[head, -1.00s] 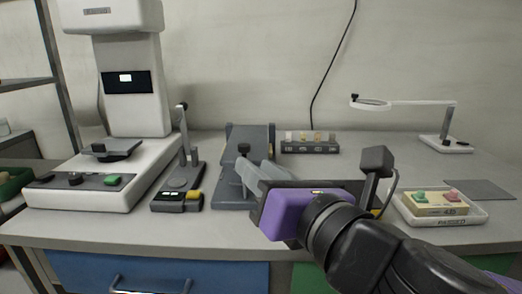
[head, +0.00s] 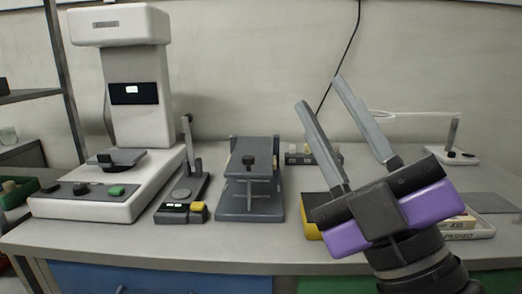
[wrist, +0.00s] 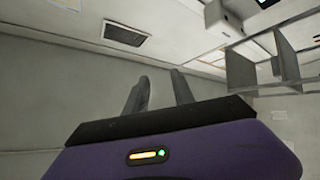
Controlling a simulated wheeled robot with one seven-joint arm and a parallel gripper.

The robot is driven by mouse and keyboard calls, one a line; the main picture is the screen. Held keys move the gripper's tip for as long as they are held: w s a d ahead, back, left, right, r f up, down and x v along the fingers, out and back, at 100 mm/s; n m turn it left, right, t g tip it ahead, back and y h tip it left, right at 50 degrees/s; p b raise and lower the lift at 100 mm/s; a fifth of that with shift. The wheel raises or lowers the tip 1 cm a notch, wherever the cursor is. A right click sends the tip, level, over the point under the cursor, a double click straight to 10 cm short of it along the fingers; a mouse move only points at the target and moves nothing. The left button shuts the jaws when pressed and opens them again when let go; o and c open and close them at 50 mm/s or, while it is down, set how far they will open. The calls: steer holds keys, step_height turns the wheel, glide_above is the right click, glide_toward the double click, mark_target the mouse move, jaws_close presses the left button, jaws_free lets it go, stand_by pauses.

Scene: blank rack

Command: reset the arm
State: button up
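My gripper (head: 325,92) is raised over the right part of the bench in the head view, its two grey fingers pointing up and spread well apart with nothing between them. In the wrist view the two fingers (wrist: 158,82) stand apart against the wall and ceiling, with no object between them. The purple gripper body hides part of the bench behind it.
A large white instrument (head: 138,65) stands at the left. A small lever device (head: 184,195) and a grey fixture (head: 250,205) stand mid-bench. A small rack (head: 298,158) sits behind. A ring lamp (head: 452,140) is at the back right. A yellow-edged dark item (head: 312,215) is partly hidden by my gripper.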

steer(key=s+d+f+m+h, duration=0.3)
steer(key=d+f+m+h, duration=0.2)
steer(key=f+m+h, duration=0.45)
steer(key=s+d+f+m+h, duration=0.3)
steer(key=d+f+m+h, duration=0.3)
steer(key=f+m, duration=0.55)
steer(key=s+d+f+n+g+y, duration=0.3)
steer(key=s+f+g, duration=0.5)
steer(key=s+f, duration=1.5)
step_height(320, 180, up, 29)
steer(key=a+p, duration=0.1)
steer(key=p, duration=2.9)
steer(key=shift+n+h, duration=0.3)
steer(key=shift+h, duration=0.05)
steer(key=shift+f, duration=0.15)
